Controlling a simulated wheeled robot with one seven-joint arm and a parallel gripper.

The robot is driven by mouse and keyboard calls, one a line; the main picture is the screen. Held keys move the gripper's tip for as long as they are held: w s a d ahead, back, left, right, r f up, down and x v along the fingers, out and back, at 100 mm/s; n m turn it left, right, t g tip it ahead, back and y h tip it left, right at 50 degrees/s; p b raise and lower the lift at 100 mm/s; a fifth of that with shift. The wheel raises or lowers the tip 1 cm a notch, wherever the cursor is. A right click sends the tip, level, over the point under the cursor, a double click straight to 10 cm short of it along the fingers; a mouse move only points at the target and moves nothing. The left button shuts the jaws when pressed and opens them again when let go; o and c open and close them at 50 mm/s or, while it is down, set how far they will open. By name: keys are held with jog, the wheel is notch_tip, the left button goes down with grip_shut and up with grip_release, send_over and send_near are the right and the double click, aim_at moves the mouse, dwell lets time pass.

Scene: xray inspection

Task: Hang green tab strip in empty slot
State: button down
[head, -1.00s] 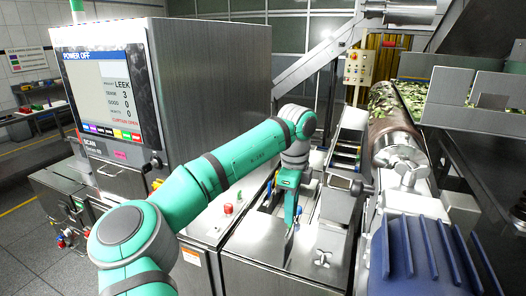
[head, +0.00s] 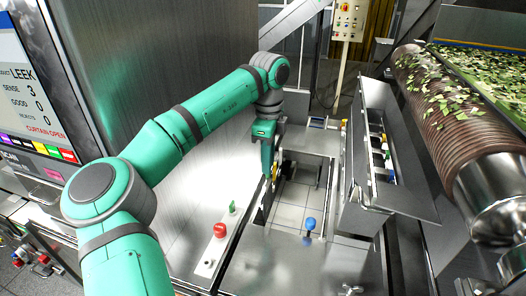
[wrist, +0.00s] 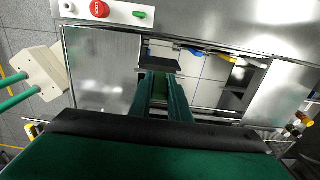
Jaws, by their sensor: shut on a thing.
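My green gripper (head: 267,168) reaches down over the left edge of the rectangular opening in the steel machine. In the wrist view its fingers (wrist: 162,92) are close together, shut on a thin piece between them. A dark flat piece (wrist: 159,65) shows just beyond the fingertips; I cannot make out a green tab on it, as the fingers hide most of what is held. A yellow tab (head: 275,172) is beside the fingertips, and a blue tab (head: 310,224) stands at the opening's near edge. The wrist view shows a blue tab (wrist: 196,53) and a yellow tab (wrist: 237,61) along a rail.
A steel tray (head: 408,185) with several coloured tabs stands right of the opening. A red button (head: 220,230) and a green switch (head: 232,207) are on the ledge at left. A ribbed roller (head: 440,105) with chopped leaves is at far right. The tall screen cabinet (head: 150,65) stands left.

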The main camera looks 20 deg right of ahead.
aim_at(267, 204)
jog(key=shift+w, duration=0.15)
dwell(0.3)
jog(key=shift+f, duration=9)
jog(key=shift+a+r, duration=0.15)
jog(key=shift+w+a, duration=0.15)
jog(key=shift+w+a, duration=0.2)
jog(key=shift+a, duration=0.1)
jog(key=shift+w+a, duration=0.35)
jog(key=shift+a, duration=0.1)
jog(key=shift+a+f, duration=0.1)
jog(key=shift+f, duration=0.95)
jog(key=c, duration=1.6)
grip_release()
